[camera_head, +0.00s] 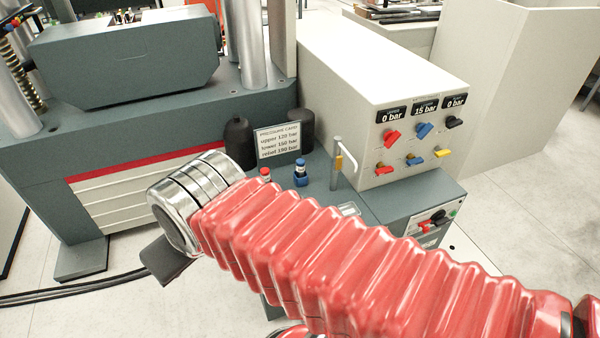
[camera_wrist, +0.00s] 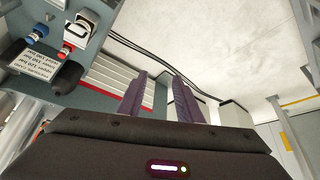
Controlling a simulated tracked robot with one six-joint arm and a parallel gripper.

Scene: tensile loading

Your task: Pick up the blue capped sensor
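The blue capped sensor (camera_head: 301,175) stands upright on the grey bench top (camera_head: 318,200), just beyond my red arm in the head view. In the wrist view the blue capped sensor (camera_wrist: 38,33) is at the upper left, well away from the fingers. My gripper (camera_wrist: 160,76) has two purple-lit dark fingers with a clear gap between them and nothing in it. In the head view only a dark part of its end shows below the silver wrist, left of the sensor. A red capped sensor (camera_head: 265,174) stands to the left of the blue one, its lower part hidden by my arm.
A pressure card (camera_head: 278,141) and black rounded bottles (camera_head: 239,143) stand behind the sensors. A metal post (camera_head: 336,165) with a yellow tag stands to the right, beside the control box (camera_head: 370,85). The testing machine (camera_head: 125,60) fills the left. The floor (camera_head: 100,320) at front left is mostly clear.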

